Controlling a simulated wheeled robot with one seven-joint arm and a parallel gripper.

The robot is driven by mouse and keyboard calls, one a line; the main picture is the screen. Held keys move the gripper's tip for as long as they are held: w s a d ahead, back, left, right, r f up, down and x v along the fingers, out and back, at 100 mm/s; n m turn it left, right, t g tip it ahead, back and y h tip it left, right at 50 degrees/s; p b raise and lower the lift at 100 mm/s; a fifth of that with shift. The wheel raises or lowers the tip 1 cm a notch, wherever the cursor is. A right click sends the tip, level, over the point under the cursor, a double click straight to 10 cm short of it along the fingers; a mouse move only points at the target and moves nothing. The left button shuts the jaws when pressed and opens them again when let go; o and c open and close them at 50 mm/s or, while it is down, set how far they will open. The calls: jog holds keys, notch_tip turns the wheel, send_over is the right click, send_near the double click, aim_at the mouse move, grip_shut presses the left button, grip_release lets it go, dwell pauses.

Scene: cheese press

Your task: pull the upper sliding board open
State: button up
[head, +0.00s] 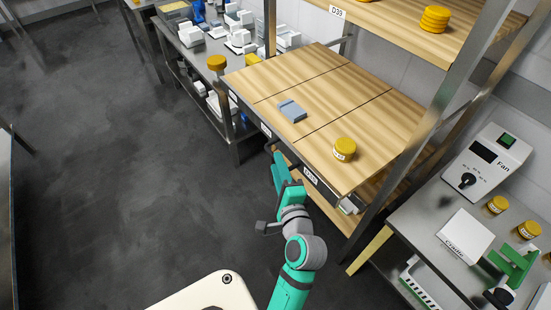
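The upper sliding board appears to be part of the light wooden surface (305,70) on the metal rack, which seams divide into three panels. Its dark front edge carries white labels (310,176). A dark handle (268,145) shows on that edge. A blue-grey slab (292,111) and a yellow jar (344,149) rest on top. My teal gripper (279,163) is at the front edge, close beside the handle. I cannot tell whether it touches the handle. Its fingers are seen from above and partly overlap, so their opening is unclear.
A rack post (440,110) rises right of the boards, with a higher shelf (400,30) above. White items fill a bench (190,50) behind. Grey floor (110,160) at left is open.

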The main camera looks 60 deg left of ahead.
jog(key=v, duration=0.7)
jog(key=shift+w+f, duration=0.1)
dwell(0.4)
jog(key=w+d+f+m+t+h, duration=0.1)
jog(key=d+f+t+h, duration=0.4)
jog(key=d, duration=0.5)
jog(key=w+d+f+m+t+h, duration=0.1)
jog(key=d+f+t+h, duration=0.25)
jog(key=d+f, duration=0.45)
jog(key=s+d+r+n+t+h, duration=0.2)
jog(key=s+d+n+h, duration=0.5)
jog(key=s+d, duration=0.6)
jog(key=d, duration=0.4)
jog(key=shift+s+d+n+h, duration=0.25)
jog(key=shift+s+n+h, duration=0.05)
jog(key=shift+h, duration=0.05)
jog(key=shift+a, duration=0.1)
